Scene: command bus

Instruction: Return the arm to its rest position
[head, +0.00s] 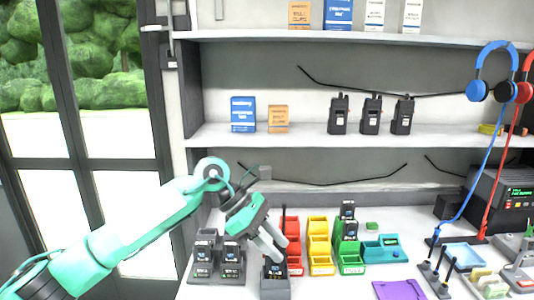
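My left arm (140,225) comes in from the left, teal and white. Its gripper (281,252) points down and to the right, with two pale fingers that look apart. The fingertips are just above a dark radio (274,271) standing upright in a single grey charger (275,289). A thin black antenna rises behind the fingers; they partly cover the radio's top, and I cannot tell whether they touch it. My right gripper is not in view.
A double charger with radios (231,262) stands left of the gripper. Red (294,265), yellow (320,262) and green bins (352,265) stand close on the right. A shelf (300,134) with boxes and radios is above. A purple mat (398,290) lies front right.

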